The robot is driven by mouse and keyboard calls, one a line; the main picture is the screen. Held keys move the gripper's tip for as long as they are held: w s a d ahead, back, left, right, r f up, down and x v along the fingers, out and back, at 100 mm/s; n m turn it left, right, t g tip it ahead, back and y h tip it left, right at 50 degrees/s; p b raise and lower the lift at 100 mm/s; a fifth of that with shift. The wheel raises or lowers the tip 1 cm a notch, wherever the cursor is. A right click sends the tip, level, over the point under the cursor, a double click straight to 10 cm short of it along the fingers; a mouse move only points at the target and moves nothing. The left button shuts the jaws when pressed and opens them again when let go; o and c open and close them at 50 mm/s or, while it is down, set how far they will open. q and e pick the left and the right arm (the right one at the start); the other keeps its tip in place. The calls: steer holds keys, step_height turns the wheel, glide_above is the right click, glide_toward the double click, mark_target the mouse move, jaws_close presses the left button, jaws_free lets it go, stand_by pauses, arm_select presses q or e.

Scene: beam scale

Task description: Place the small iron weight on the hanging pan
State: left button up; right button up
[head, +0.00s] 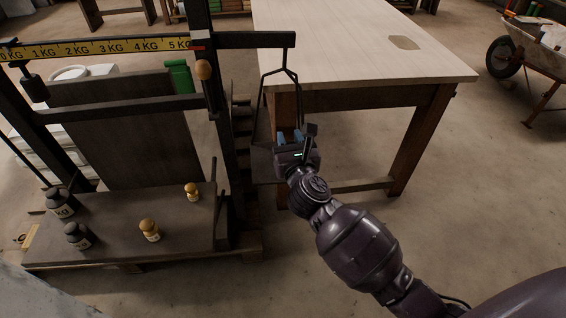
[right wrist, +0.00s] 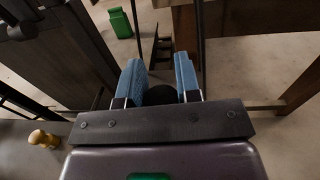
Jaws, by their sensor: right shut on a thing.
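The hanging pan (head: 262,166) is a dark plate hung from a forked hanger (head: 266,100) at the right end of the beam. My right gripper (head: 289,138) is at the hanger, above the pan, and its palm hides part of the pan. In the right wrist view its blue fingers (right wrist: 159,85) are shut on a dark, rounded thing, the small iron weight (right wrist: 160,96), mostly hidden by the gripper. I cannot tell whether the weight touches the pan. My left gripper is not in view.
Two dark iron weights (head: 77,236) and two brass weights (head: 150,231) stand on the scale platform (head: 110,250) at the left. The beam (head: 100,48) has a yellow kilogram rule. A wooden table (head: 350,50) stands close behind the hanger. A wheelbarrow (head: 530,50) is far right.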

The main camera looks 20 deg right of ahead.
steer(key=shift+m+h, duration=0.5)
steer(key=shift+h, duration=0.3)
steer(key=w+f+b, duration=0.4)
steer(key=w+f, duration=0.3)
steer(key=w, duration=0.1)
steer(key=shift+f, duration=0.3)
step_height(320, 180, down, 4)
steer(key=shift+f+b, duration=0.25)
steer(key=shift+b, duration=1)
steer(key=shift+r, duration=0.25)
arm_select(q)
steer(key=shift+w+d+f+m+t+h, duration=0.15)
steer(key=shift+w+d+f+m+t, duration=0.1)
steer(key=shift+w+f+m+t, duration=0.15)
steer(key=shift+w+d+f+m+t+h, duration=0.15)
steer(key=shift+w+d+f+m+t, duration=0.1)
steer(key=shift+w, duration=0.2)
arm_select(e)
steer(key=shift+f, duration=0.1)
steer(key=shift+f, duration=0.15)
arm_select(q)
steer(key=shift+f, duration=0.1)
arm_select(e)
steer(key=o, duration=1)
